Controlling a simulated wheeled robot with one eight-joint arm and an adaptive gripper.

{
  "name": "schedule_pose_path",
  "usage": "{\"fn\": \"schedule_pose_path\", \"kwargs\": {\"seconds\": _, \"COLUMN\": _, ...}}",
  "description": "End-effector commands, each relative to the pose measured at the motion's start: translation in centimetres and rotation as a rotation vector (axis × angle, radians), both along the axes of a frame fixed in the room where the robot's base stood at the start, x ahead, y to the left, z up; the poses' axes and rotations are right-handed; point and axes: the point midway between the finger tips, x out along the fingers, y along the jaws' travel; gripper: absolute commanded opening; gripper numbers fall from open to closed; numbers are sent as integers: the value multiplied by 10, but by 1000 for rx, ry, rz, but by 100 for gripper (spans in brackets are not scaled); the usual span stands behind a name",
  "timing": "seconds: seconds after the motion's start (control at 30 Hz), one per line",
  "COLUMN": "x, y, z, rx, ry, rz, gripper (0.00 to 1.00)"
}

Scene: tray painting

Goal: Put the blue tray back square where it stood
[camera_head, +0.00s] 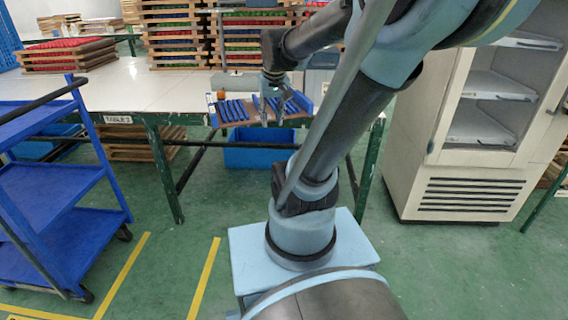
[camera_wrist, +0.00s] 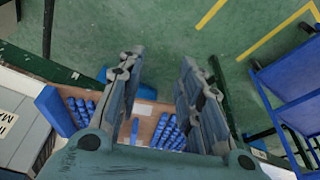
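The blue tray (camera_head: 247,121) shows as a brown board with rows of small blue pieces and blue ends, at the front edge of the white table. In the wrist view its brown board (camera_wrist: 146,127) lies behind and between my fingers, with blue pieces on both sides and a blue end at left. My gripper (camera_head: 271,112) is over the tray's middle, fingers down and spread. In the wrist view my gripper (camera_wrist: 160,80) has a wide gap between its fingers and nothing held. My fingers hide part of the tray; I cannot tell whether they touch it.
Stacks of wooden trays with red, green and blue pieces (camera_head: 175,30) stand on the table's back. A small orange thing (camera_head: 221,95) is at the tray's left corner. A blue bin (camera_head: 259,152) is below. A blue cart (camera_head: 60,185) stands left, a white cabinet (camera_head: 470,130) right.

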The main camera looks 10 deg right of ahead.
Motion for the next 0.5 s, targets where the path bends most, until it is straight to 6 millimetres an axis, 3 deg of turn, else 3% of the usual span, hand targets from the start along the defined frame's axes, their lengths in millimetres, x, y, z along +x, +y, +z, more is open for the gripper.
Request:
{"fn": "schedule_pose_path", "kwargs": {"seconds": 0.1, "x": -40, "y": 0, "z": -22, "rx": -3, "ry": 20, "rz": -5, "gripper": 33}}
{"fn": "schedule_pose_path", "kwargs": {"seconds": 0.3, "x": -97, "y": -1, "z": -61, "rx": -5, "ry": 51, "rz": -14, "gripper": 33}}
{"fn": "schedule_pose_path", "kwargs": {"seconds": 0.5, "x": -131, "y": -8, "z": -91, "rx": -8, "ry": 72, "rz": -21, "gripper": 33}}
